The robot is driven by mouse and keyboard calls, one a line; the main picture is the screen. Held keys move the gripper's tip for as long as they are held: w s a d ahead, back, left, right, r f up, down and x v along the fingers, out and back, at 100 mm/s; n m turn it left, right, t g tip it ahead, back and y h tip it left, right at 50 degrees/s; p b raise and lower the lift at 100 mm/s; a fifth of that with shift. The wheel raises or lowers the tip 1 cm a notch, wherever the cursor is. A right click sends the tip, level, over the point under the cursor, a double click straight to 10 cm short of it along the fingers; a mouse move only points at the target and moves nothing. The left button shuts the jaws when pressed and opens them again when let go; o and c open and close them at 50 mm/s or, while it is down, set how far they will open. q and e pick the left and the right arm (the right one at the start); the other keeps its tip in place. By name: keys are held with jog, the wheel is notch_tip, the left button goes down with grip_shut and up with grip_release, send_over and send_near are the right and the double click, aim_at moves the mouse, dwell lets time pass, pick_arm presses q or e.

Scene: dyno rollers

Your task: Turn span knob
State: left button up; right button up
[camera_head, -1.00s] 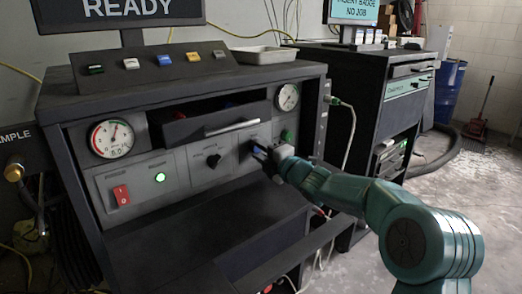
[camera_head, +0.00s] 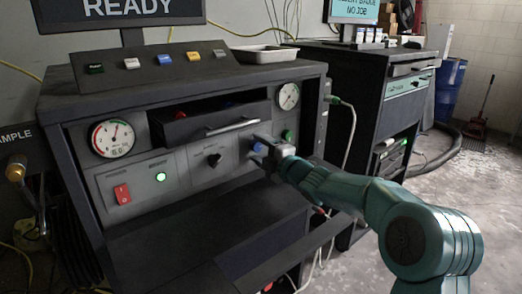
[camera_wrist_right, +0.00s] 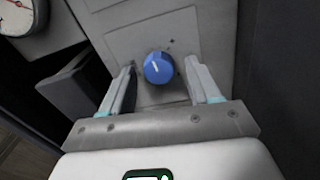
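In the head view the blue knob (camera_head: 258,148) is partly covered by my right gripper. My right gripper (camera_wrist_right: 159,64) is open, with one finger on each side of the knob and a visible gap on both sides. In the head view the right gripper (camera_head: 264,146) is at the right part of the console's front panel. The knob labels are too small to read. My left gripper is not in view.
A black knob (camera_head: 214,160), a lit green button (camera_head: 160,177) and a red switch (camera_head: 122,194) are left of the gripper. A drawer (camera_head: 220,122) stands partly pulled out above. A dark shelf (camera_head: 205,225) juts out below. A gauge (camera_head: 288,97) is above right.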

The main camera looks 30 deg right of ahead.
jog(key=s, duration=0.5)
jog(key=s+d, duration=0.1)
jog(key=s, duration=0.9)
jog(key=shift+d+f, duration=0.2)
jog(key=shift+f, duration=0.1)
jog(key=shift+s, duration=0.65)
